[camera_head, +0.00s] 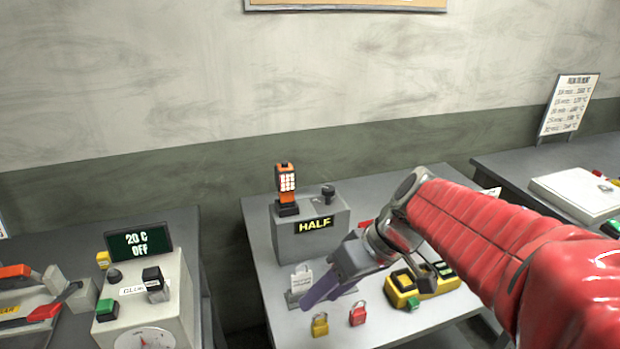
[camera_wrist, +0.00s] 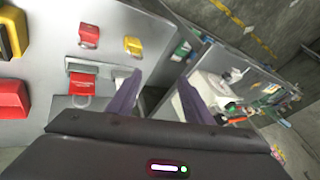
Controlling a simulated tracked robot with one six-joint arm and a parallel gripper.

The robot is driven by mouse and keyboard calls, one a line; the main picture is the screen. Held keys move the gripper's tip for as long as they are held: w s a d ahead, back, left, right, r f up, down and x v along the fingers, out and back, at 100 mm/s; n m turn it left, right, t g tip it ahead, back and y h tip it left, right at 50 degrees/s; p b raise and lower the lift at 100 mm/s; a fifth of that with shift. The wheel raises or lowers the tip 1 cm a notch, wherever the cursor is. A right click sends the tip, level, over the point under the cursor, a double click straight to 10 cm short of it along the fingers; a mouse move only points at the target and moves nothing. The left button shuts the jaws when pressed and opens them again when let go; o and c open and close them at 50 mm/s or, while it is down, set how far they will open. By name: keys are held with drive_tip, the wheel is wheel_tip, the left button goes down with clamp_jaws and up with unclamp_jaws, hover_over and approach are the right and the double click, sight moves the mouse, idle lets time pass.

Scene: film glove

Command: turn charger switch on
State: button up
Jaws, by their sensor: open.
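A grey box (camera_head: 300,238) with a lit "HALF" display (camera_head: 314,225) stands at the back of the middle table. An orange handheld device (camera_head: 286,184) with a lit face stands on its left side, and a black knob (camera_head: 328,192) sits on its right. I cannot tell for sure which part is the charger switch. My gripper (camera_head: 322,292) hangs in front of the box, beside a small grey block with a white tag (camera_head: 301,277). In the wrist view its two purple fingers (camera_wrist: 160,84) are apart, with nothing seen between them.
A yellow padlock (camera_head: 320,325), a red padlock (camera_head: 357,314) and a yellow device (camera_head: 422,284) with black parts lie near the arm. A gap separates these tables.

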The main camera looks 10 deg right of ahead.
drive_tip(key=w+d+r+n+y, duration=0.1)
drive_tip(key=w+d+n+y, duration=0.15)
drive_tip(key=w, duration=0.35)
drive_tip(key=n+t+y, duration=0.3)
drive_tip(key=t+y, duration=0.3)
drive_tip(key=t, duration=0.3)
approach(334, 190)
drive_tip(key=v, duration=0.2)
drive_tip(key=shift+d+r+h, duration=0.1)
drive_tip(key=shift+h, duration=0.15)
drive_tip(key=x, duration=1.4)
drive_tip(key=shift+s, duration=0.1)
drive_tip(key=c, duration=1.1)
drive_tip(key=shift+o, duration=0.2)
